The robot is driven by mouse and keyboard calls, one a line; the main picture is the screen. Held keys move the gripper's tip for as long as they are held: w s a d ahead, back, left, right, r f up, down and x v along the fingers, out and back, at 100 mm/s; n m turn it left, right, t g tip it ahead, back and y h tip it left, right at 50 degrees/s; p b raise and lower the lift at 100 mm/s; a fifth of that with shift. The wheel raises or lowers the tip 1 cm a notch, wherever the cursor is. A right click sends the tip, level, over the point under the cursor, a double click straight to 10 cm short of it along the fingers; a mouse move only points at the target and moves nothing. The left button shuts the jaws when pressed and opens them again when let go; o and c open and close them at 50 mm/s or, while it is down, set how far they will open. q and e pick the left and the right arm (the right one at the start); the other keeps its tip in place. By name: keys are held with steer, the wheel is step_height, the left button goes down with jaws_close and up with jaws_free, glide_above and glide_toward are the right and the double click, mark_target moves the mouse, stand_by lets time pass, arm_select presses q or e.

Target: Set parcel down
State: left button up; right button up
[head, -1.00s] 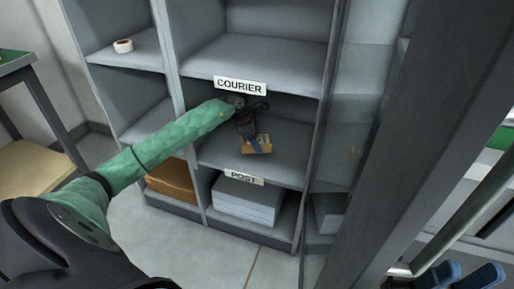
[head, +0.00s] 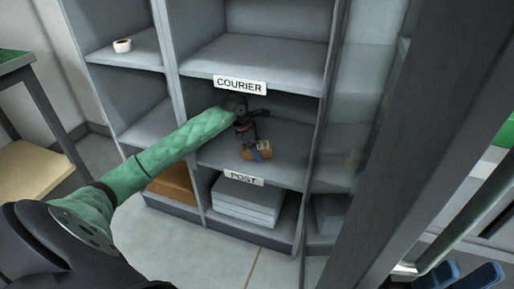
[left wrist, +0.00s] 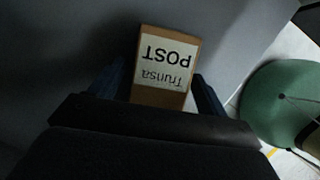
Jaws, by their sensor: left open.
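The parcel (head: 250,155) is a small brown box on the shelf (head: 285,165) whose front edge bears the POST sign (head: 243,178). In the left wrist view the parcel (left wrist: 160,97) shows a white label reading POST with a name above or below it, upside down. My left gripper (head: 259,147) is at the parcel, with its blue fingers on either side of it. It is open; a gap shows beside at least the left finger. My right gripper (head: 468,272) is low at the right, its two blue fingers apart and empty, partly cut off.
The COURIER sign (head: 240,86) is on the shelf edge above my left gripper. Grey stacked boxes (head: 247,198) and a brown box (head: 172,187) fill the bottom bays. A tape roll (head: 122,46) lies on the left shelf. A dark post (head: 385,150) stands at right.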

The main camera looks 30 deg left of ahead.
arm_select(q)
steer(key=shift+p+v, duration=0.8)
steer(key=shift+v, duration=3.05)
